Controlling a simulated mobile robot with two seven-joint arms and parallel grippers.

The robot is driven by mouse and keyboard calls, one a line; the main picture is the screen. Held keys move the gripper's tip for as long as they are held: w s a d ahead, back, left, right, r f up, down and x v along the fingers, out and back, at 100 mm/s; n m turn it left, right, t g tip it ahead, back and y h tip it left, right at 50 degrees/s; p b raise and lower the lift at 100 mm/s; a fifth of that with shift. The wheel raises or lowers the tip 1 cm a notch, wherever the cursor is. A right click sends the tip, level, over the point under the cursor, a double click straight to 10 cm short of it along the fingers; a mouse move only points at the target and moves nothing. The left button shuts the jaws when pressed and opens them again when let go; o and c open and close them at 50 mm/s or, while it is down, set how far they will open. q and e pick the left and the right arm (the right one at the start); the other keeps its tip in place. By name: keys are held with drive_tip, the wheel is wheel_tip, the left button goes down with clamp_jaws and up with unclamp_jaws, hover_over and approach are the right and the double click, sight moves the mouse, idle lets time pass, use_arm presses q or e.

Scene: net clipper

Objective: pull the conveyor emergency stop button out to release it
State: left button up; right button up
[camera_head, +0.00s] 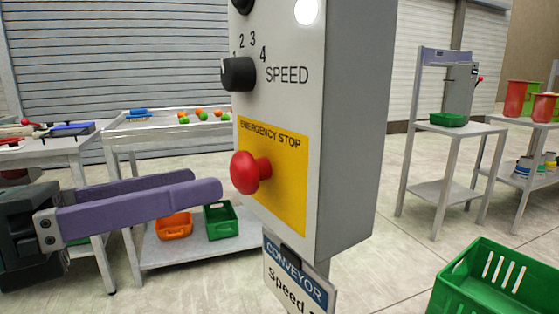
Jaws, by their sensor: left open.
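The red emergency stop button (247,173) is a mushroom knob on a yellow plate (289,205) marked EMERGENCY STOP. It sits on the front face of the grey control box (345,130) in the middle of the view. My left gripper (207,182) comes in from the left with two purple fingers. It is open and empty, its fingertips just left of the button and a little lower in the picture. I cannot tell whether the tips touch the button. My right gripper is not in view.
A black speed knob (238,73) sits above the button. A conveyor sign (297,280) hangs below the box. A green crate (490,285) stands at the lower right. Behind are a table with small fruit-like balls (201,115), an orange bin (174,226) and a green bin (221,220).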

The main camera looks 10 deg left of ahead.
sight(235, 174)
use_arm(q)
drive_tip(key=shift+p+x, duration=0.55)
drive_tip(key=shift+x, duration=1.5)
clamp_jaws()
